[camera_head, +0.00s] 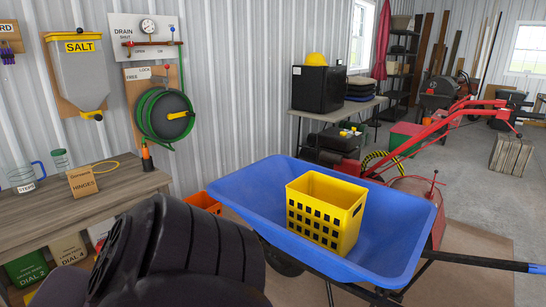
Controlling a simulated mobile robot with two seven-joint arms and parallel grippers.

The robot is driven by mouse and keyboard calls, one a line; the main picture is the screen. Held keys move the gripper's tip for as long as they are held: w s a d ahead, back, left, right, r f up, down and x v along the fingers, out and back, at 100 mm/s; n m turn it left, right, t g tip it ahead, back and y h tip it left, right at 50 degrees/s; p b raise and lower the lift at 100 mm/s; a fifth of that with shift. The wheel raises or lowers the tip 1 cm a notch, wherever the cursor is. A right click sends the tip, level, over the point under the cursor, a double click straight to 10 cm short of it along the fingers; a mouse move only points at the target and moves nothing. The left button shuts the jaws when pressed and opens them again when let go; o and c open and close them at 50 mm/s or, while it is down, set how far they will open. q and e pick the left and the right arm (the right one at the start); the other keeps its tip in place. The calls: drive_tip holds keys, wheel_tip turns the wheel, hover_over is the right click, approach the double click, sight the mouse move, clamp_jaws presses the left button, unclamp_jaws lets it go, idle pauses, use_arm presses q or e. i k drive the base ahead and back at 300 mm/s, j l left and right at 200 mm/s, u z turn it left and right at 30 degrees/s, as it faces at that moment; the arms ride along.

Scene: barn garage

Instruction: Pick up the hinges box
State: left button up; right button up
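A small brown box (82,182) stands upright on the wooden workbench at the left, near the bench's right part. The lettering on its front looks like "HINGES", though the last letter is hard to read. A dark ribbed part of my own arm fills the bottom left of the view, in front of the bench's near side. Neither of my grippers shows in this view.
The wooden workbench (60,215) also carries a clear jug (22,179) and a green-tinted cup (61,160) left of the box. A blue wheelbarrow (255,190) holding a yellow crate (327,208) stands right of the bench. Labelled bins sit below the benchtop.

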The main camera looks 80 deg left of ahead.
sight(82, 180)
drive_tip(key=u, duration=3.85)
drive_tip(key=i+j+u, duration=0.15)
drive_tip(key=i+j, duration=0.75)
